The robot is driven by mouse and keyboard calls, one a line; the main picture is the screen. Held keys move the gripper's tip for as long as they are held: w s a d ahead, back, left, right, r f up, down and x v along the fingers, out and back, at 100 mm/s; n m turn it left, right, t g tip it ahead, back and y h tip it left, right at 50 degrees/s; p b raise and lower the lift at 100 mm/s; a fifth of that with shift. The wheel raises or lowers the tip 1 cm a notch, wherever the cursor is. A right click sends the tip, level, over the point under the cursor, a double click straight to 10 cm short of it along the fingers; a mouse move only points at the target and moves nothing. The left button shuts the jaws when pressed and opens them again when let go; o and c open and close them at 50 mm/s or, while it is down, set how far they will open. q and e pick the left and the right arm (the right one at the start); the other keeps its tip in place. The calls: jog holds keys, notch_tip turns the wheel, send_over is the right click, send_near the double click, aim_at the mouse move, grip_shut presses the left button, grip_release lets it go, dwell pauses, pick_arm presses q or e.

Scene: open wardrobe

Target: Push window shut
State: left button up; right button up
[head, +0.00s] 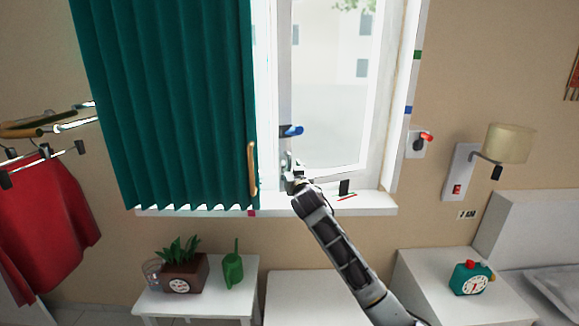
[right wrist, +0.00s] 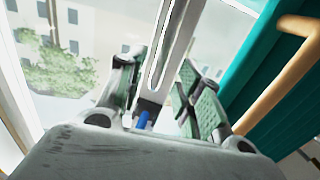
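The window (head: 335,90) has a white frame and clear glass, with a blue handle (head: 291,131) on the upright white bar at its left. How far it stands ajar is hard to tell. My right gripper (head: 290,163) is at the lower part of that bar, below the handle. In the right wrist view, the two green-padded fingers (right wrist: 155,72) are apart, with the white bar (right wrist: 168,50) showing between and beyond them. A bit of blue (right wrist: 143,119) shows low between the fingers. Whether they touch the bar is unclear. My left gripper is not in view.
A teal curtain (head: 165,100) with a wooden handle (head: 252,168) hangs close to the left of my right gripper. The white sill (head: 370,202) runs below. A plant pot (head: 186,275) and an alarm clock (head: 470,278) stand on low white furniture. A wall lamp (head: 508,143) is at right.

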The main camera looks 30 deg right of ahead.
aim_at(290, 165)
jog(key=shift+x, duration=2.25)
grip_shut()
